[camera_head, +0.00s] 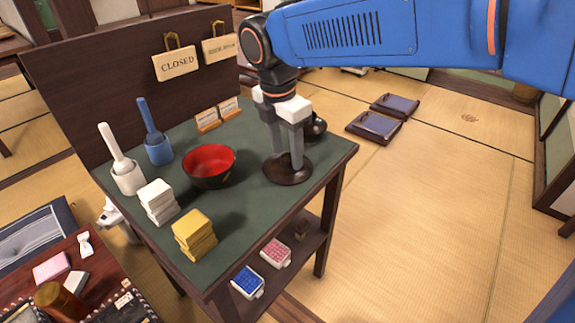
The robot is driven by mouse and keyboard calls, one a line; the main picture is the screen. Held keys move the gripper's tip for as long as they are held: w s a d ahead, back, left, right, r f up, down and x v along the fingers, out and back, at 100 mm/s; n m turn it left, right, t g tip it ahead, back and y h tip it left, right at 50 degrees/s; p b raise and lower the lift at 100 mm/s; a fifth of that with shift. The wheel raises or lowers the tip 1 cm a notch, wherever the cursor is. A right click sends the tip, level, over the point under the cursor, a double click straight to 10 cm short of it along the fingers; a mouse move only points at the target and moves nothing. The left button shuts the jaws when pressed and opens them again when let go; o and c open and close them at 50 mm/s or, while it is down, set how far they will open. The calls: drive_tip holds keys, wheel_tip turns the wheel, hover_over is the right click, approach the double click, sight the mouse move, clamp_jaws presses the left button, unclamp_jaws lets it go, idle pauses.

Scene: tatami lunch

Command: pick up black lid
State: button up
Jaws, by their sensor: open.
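A round, dark, shallow lid (275,177), brownish black, lies on the green table top (240,225) near its right side. My gripper (288,163) points down over the lid, with its grey fingertips at or just above the middle of it. The jaws are open, with a narrow gap and nothing clearly held between them. The fingers hide part of the lid, and I cannot tell whether they touch it. Another black rounded object (317,127) stands behind my gripper and is partly hidden by it.
A red-lined black bowl (209,161) stands left of the lid. Yellow blocks (195,235), white blocks (158,200), and white and blue holders (158,150) stand further left. Small signs (207,120) and a dark upright panel (110,70) are behind.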

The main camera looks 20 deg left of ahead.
drive_tip(key=shift+f, duration=0.2)
drive_tip(key=c, duration=1.1)
